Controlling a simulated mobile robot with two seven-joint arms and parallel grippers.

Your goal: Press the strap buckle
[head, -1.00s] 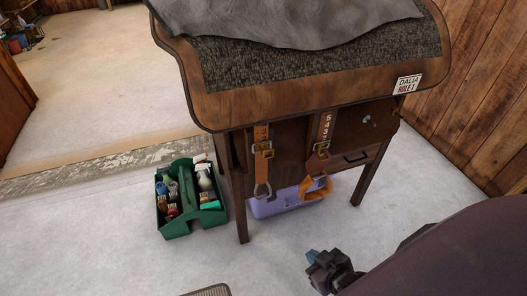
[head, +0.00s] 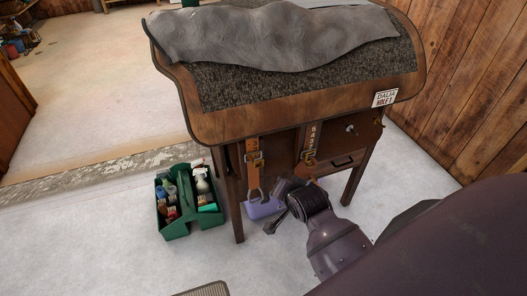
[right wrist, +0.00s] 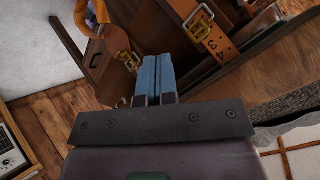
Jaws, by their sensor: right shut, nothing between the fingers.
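In the head view two orange-brown straps with brass buckles hang from the front of the wooden stand (head: 200,118). The left strap's buckle (head: 254,160) sits mid-strap. The numbered right strap's buckle (head: 308,158) is just above my right arm, which hides the strap's lower end. In the right wrist view a buckle (right wrist: 199,22) on a numbered strap (right wrist: 217,42) lies beyond my fingertips, up and to the right, apart from them. My right gripper (right wrist: 154,78) is shut and empty, blue fingers together; in the head view it is low before the stand. My left gripper is out of view.
A green tote (head: 180,228) with bottles and brushes stands left of the stand. A grey cloth (head: 270,38) lies on top. A wooden wall (head: 470,110) is at right.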

